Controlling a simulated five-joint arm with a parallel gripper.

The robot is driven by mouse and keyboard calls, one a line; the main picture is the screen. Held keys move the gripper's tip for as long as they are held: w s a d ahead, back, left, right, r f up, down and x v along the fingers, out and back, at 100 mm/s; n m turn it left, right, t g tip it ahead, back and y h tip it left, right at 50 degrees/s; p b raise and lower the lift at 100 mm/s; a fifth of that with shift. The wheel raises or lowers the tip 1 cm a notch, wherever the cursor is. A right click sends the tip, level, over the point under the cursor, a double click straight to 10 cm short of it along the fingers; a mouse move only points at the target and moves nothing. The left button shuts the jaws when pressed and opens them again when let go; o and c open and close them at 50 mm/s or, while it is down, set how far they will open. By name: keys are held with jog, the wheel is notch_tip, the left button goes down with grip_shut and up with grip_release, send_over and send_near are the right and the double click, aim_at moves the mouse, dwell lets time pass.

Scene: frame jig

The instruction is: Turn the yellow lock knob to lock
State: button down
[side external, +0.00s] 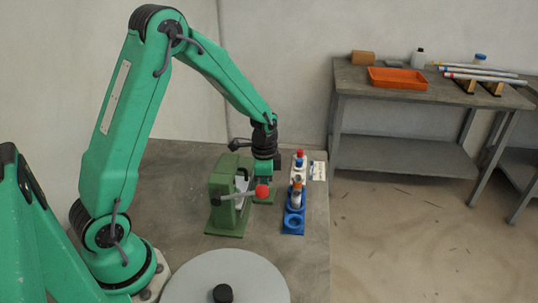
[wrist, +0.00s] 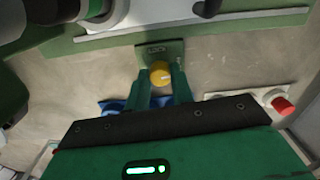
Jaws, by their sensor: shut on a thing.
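The yellow lock knob (wrist: 160,74) sits on a small green plate (wrist: 174,49) with a dark marking in the wrist view. My gripper (wrist: 161,82) points at the plate with a green finger on each side of the knob, shut on it. In the side view my gripper (side external: 264,180) is low behind the green jig (side external: 222,205), and the knob is hidden there.
A lever with a red ball (side external: 262,190) sticks out from the jig, close in front of my gripper. A blue rack (side external: 293,222) holding red-topped and other parts stands just to the right. An orange tray (side external: 398,79) lies on the back bench. The grey table's front right is clear.

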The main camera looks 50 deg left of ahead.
jog(key=shift+n, duration=1)
jog(key=c, duration=1.2)
grip_release()
jog(key=shift+r, duration=0.1)
jog(key=shift+r, duration=3.85)
